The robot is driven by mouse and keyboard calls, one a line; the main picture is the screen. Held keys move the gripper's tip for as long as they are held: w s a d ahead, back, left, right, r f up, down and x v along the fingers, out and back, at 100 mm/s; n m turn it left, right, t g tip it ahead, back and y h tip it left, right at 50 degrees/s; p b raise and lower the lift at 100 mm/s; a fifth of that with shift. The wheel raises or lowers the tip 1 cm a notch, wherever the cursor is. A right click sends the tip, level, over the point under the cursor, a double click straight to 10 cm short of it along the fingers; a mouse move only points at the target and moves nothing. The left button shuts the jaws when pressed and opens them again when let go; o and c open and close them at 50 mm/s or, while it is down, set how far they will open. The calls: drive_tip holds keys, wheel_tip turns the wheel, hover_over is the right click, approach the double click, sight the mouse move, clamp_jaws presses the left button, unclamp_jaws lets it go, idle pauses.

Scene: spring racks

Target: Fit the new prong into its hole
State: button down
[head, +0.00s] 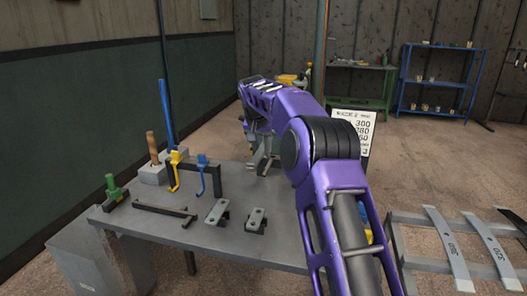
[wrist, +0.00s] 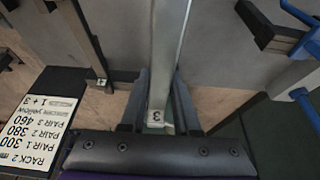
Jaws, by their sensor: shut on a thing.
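My gripper (wrist: 157,112) is shut on a long grey metal prong (wrist: 168,45) with a "3" on its near end. In the wrist view the prong runs away from the fingers to the top edge, and its far end is out of view. In the head view my gripper (head: 262,155) is at the far right part of the grey table, partly behind my purple arm; I cannot make out the prong clearly there. The hole for the prong cannot be made out in either view.
The table (head: 190,232) bears a yellow hook (head: 176,170), a blue hook (head: 208,173), a green-handled tool (head: 113,190), a flat bar (head: 165,208) and two grey brackets (head: 256,218). A rack sign (head: 355,128) stands behind my arm. Leaf springs (head: 447,247) lie on a low rack at right.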

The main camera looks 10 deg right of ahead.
sight(260, 154)
drive_tip(key=shift+s+a+r, duration=0.1)
drive_tip(key=shift+s+a, duration=0.25)
drive_tip(key=shift+s, duration=0.5)
drive_tip(key=shift+s+a, duration=0.3)
drive_tip(key=shift+s, duration=0.5)
drive_tip(key=shift+s+d, duration=0.15)
drive_tip(key=shift+s, duration=0.05)
drive_tip(key=s+d+f+n+p, duration=0.1)
drive_tip(key=s+f+p, duration=0.1)
drive_tip(key=s, duration=0.6)
drive_tip(key=s+d+f+n+y+p, duration=0.1)
drive_tip(key=s+f, duration=0.3)
drive_tip(key=s, duration=0.4)
drive_tip(key=s+d+f+n+p, duration=0.1)
drive_tip(key=s+f+n+p, duration=0.1)
drive_tip(key=s, duration=0.7)
drive_tip(key=shift+d+f+y+p, duration=0.4)
drive_tip(key=shift+p, duration=0.15)
